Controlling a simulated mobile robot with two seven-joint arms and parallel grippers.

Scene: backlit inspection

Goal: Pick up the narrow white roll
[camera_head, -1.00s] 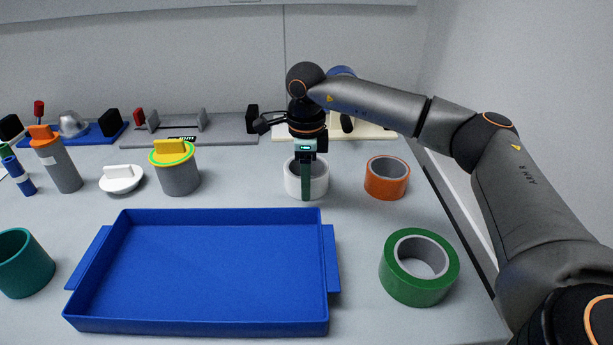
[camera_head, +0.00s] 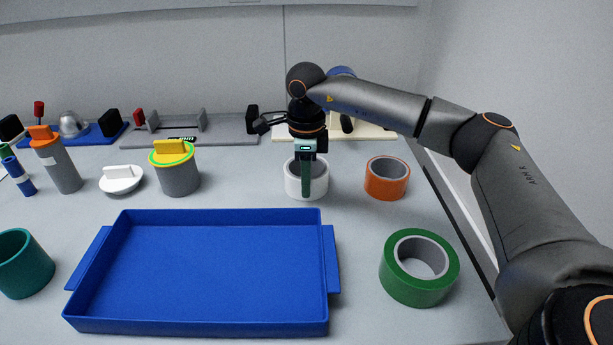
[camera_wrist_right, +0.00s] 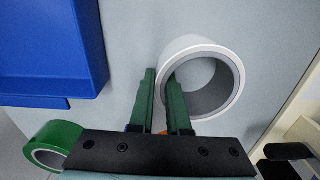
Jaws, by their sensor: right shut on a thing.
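The narrow white roll (camera_head: 320,184) stands on the grey table behind the blue tray, with its hole facing up. It also shows in the right wrist view (camera_wrist_right: 228,62). My right gripper (camera_head: 306,190) reaches down over it and is shut on its wall. In the right wrist view, one green finger of the right gripper (camera_wrist_right: 161,76) is inside the hole and the other is outside the wall. The roll appears to rest on the table; I cannot see a gap under it. My left gripper is not in view.
An orange roll (camera_head: 387,186) stands right of the white one. A green roll (camera_head: 407,288) lies at front right. The empty blue tray (camera_head: 334,262) fills the front middle. A yellow-topped grey canister (camera_head: 179,180) and white lidded dish (camera_head: 121,186) stand left. Fixtures line the back.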

